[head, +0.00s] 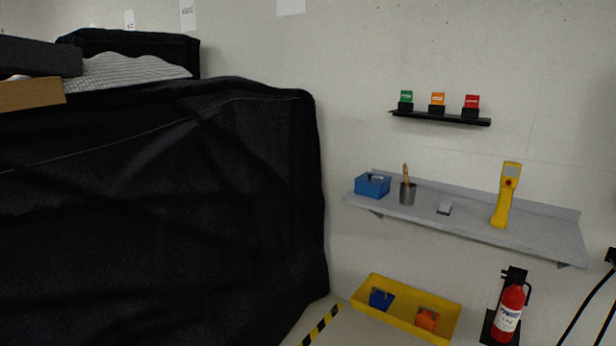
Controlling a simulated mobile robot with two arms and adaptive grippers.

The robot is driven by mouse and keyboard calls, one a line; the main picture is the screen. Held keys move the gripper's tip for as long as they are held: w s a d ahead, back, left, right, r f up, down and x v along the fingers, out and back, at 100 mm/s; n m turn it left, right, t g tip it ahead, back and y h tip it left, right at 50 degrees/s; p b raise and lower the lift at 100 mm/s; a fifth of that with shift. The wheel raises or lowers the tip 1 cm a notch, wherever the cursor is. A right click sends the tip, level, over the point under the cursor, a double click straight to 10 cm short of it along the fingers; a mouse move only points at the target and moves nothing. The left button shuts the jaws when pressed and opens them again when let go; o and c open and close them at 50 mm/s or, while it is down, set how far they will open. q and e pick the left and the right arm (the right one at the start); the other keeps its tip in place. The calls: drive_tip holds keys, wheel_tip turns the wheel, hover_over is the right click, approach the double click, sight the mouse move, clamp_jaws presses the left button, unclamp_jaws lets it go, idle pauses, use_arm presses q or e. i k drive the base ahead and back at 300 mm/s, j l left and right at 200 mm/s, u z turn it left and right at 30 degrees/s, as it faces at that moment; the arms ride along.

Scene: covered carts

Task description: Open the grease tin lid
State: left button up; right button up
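A small grey cylinder (408,193) stands on the grey wall shelf (480,219), with a light brown stick-like thing (405,170) rising from its top. I cannot tell whether this is the grease tin. I make out no lid in this view. Neither of my grippers shows in the head view.
A blue bin (373,186) and a yellow handheld device (506,195) share the shelf. A black-covered cart (150,210) fills the left. A yellow tray (441,330) with blue and orange items sits below. A red extinguisher (508,315) is at lower right.

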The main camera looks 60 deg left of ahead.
sight(375, 179)
drive_tip(key=u, duration=1.65)
